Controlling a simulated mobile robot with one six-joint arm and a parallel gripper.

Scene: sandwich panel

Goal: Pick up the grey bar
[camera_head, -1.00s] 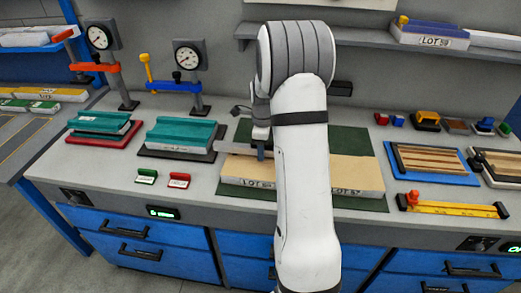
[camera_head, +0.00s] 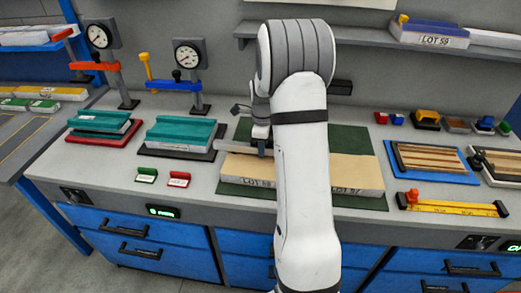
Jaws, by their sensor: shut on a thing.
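The grey bar (camera_head: 236,147) shows as a thin strip sticking out to the left of my gripper, at the back left of the tan panels. My gripper (camera_head: 262,150) points down and is shut on the bar. The bar's right part is hidden behind my white arm. It lies close over the back edge of the left tan panel (camera_head: 246,171). I cannot tell from this view whether it touches the panel.
The tan panels lie on a dark green mat (camera_head: 350,142). Left of them are two teal pieces (camera_head: 180,134) on plates, small green and red signs, and two dial gauges (camera_head: 188,55). At right are a blue-framed tray (camera_head: 430,160) and a yellow bar tool (camera_head: 452,207).

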